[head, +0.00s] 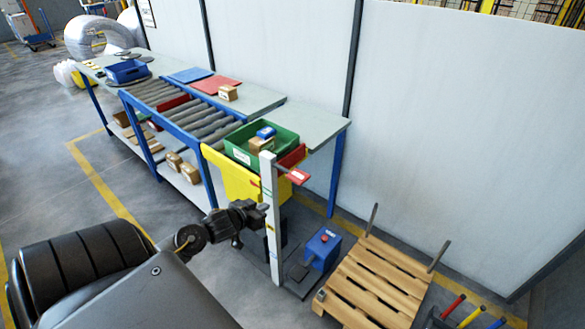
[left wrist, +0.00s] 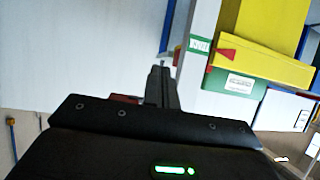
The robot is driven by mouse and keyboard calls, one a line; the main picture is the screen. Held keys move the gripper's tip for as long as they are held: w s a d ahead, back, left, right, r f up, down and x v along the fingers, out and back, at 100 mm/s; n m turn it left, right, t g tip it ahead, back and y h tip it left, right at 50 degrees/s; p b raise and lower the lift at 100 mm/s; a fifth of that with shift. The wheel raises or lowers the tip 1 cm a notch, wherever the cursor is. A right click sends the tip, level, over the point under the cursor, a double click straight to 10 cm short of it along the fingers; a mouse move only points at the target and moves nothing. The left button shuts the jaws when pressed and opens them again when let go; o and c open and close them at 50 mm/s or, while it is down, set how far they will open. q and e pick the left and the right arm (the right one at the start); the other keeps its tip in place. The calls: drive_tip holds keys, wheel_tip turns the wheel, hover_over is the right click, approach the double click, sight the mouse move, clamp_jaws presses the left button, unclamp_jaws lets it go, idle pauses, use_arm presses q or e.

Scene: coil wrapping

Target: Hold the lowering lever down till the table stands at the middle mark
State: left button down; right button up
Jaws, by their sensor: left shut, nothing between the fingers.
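The lift table (head: 230,178) is yellow and carries a green crate (head: 238,153). A pale upright post (head: 272,225) stands in front of it. A red-ended lever (head: 298,175) sticks out to the right near the post's top. My left gripper (head: 265,209) is shut and empty, beside the post and lower in the picture than the lever. The left wrist view looks upside down. There the closed fingers (left wrist: 161,84) partly cover a red part, probably the lever (left wrist: 125,98); contact cannot be told. A red pointer (left wrist: 227,55) sits close to a green mark (left wrist: 200,44) on the post. My right gripper is out of view.
A roller conveyor (head: 177,107) runs beyond the lift table. A blue box with a red button (head: 322,246) stands on the floor by the post's foot. A wooden pallet (head: 372,285) lies to the right. Coloured handles (head: 470,316) stand at the lower right.

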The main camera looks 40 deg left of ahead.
use_arm(q)
drive_tip(key=d+r+m+t+h, duration=0.15)
drive_tip(key=d+r, duration=0.25)
drive_tip(key=r, duration=1.2)
drive_tip(key=p, duration=0.2)
hover_over(293, 179)
wheel_tip(293, 179, down, 2)
drive_tip(key=shift+w+a+f+t, duration=0.15)
drive_tip(key=shift+f+t, duration=0.1)
drive_tip(key=shift+t, duration=0.2)
wheel_tip(293, 179, down, 3)
drive_tip(key=shift+r, duration=0.1)
drive_tip(key=shift+s+f+p, duration=0.2)
drive_tip(key=shift+f+p, duration=0.1)
drive_tip(key=shift+f, duration=0.4)
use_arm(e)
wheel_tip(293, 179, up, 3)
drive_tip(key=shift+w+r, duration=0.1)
